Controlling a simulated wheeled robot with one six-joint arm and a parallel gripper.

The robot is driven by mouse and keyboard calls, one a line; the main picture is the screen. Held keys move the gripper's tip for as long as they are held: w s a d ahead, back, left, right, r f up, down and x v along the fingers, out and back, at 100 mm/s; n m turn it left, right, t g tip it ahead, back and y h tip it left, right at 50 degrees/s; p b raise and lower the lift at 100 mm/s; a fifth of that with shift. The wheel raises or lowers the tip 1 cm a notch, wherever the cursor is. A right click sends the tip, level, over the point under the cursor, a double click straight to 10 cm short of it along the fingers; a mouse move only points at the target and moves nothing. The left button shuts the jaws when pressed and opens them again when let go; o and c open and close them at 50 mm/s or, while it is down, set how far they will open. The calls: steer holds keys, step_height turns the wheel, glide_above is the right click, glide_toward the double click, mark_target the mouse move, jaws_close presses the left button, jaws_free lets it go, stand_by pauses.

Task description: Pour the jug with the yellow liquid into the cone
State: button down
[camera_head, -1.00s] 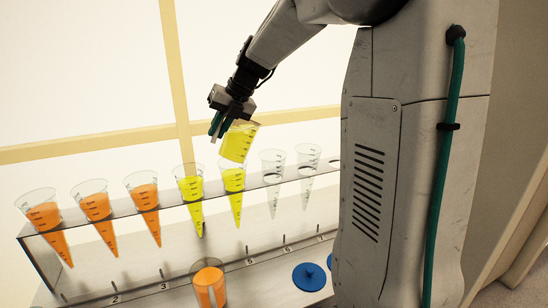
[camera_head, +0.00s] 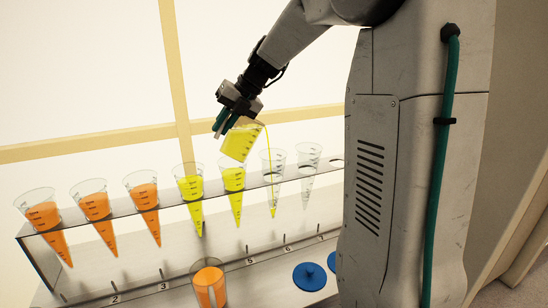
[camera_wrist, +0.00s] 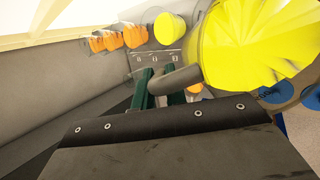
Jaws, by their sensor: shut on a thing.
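My gripper (camera_head: 228,121) is shut on the jug with the yellow liquid (camera_head: 240,142), holding it tilted to the right above the shelf. In the wrist view the green fingers (camera_wrist: 160,88) close around the jug's grey handle (camera_wrist: 176,80), and the yellow jug (camera_wrist: 245,45) fills the upper right. A thin yellow stream runs from the jug's lip down into a clear cone (camera_head: 273,190), the first to the right of the yellow ones. A little yellow shows in that cone's tip. Two cones (camera_head: 189,190) (camera_head: 234,190) to its left hold yellow liquid.
Several orange-filled cones (camera_head: 97,212) stand in the left part of the metal rack (camera_head: 165,206). An empty clear cone (camera_head: 308,172) hangs at the right. An orange jug (camera_head: 209,285) and a blue disc (camera_head: 309,276) stand on the lower shelf.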

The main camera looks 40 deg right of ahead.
steer(key=shift+d+r+m+y+p, duration=0.25)
steer(key=shift+d+y+p, duration=0.4)
steer(key=shift+y, duration=0.25)
steer(key=shift+d+r+m+y+p, duration=0.2)
steer(key=shift+d+y+p, duration=0.45)
steer(key=shift+y, duration=0.25)
stand_by(6.2)
